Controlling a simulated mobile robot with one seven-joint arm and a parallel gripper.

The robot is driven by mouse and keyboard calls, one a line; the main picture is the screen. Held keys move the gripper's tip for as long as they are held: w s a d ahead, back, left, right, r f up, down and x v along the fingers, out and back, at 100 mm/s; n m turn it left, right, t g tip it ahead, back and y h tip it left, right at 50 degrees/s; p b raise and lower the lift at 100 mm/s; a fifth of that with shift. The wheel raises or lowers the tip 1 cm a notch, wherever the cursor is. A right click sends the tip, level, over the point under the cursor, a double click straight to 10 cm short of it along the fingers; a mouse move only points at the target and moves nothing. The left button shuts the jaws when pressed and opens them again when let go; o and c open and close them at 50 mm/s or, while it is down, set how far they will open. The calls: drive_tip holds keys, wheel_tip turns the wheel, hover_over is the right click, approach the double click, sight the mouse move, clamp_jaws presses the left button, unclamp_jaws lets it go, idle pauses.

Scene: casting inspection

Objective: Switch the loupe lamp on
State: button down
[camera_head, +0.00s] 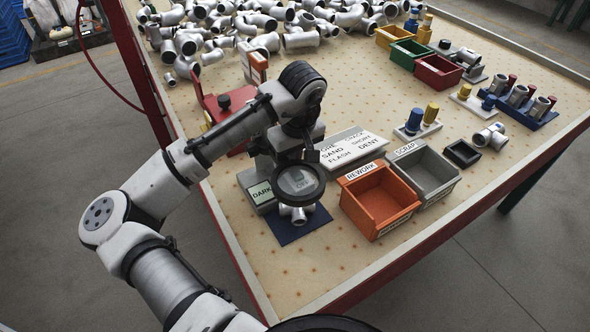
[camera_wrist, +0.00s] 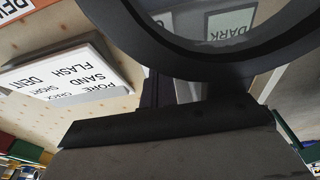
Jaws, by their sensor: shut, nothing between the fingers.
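The loupe (camera_head: 299,183) is a round lens in a thick black ring. It stands over a blue mat (camera_head: 292,229) with a small metal pipe fitting (camera_head: 298,213) under it. A pale display reading DARK (camera_head: 262,193) sits on the grey base to its left. Through the lens a small plate with lettering shows, perhaps the switch; I cannot tell its position. My gripper (camera_head: 312,154) is shut and empty, right behind the loupe ring; contact cannot be told. In the wrist view the ring (camera_wrist: 205,55) passes close in front of my gripper (camera_wrist: 175,122), and the DARK display (camera_wrist: 231,22) shows through it.
A defect-word board (camera_head: 350,146) lies behind the loupe. An orange REWORK bin (camera_head: 378,198) and a grey SCRAP bin (camera_head: 424,172) stand to the right. Many pipe castings (camera_head: 265,25) cover the far table.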

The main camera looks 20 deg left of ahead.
wheel_tip(320, 180, up, 7)
drive_tip(key=p, duration=0.6)
drive_tip(key=shift+f, duration=0.1)
idle(0.5)
